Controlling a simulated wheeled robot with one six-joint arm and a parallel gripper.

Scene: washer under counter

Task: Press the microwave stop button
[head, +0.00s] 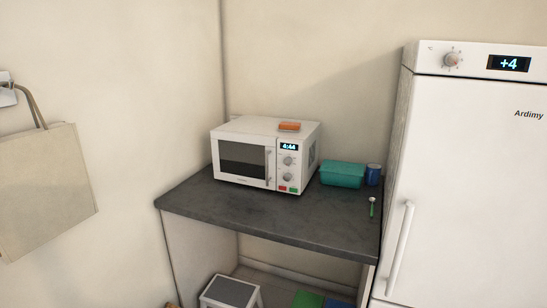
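A white microwave (240,128) stands on the dark counter (260,218) in the head view, near the back corner. Its dark-windowed door is shut. The control panel on its right front has a display (289,146) reading 4:44 and two round knobs. Below the knobs sit a red button (282,189) on the left and a green button (293,190) on the right. Any lettering on the buttons is too small to read. My gripper is not in view.
An orange item (289,126) lies on the microwave. A teal container (342,175), a blue can (373,175) and a green-and-white utensil (372,207) are to its right. A white fridge (470,170) stands at right. A stool (230,291) is under the counter. A bag (45,190) hangs at left.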

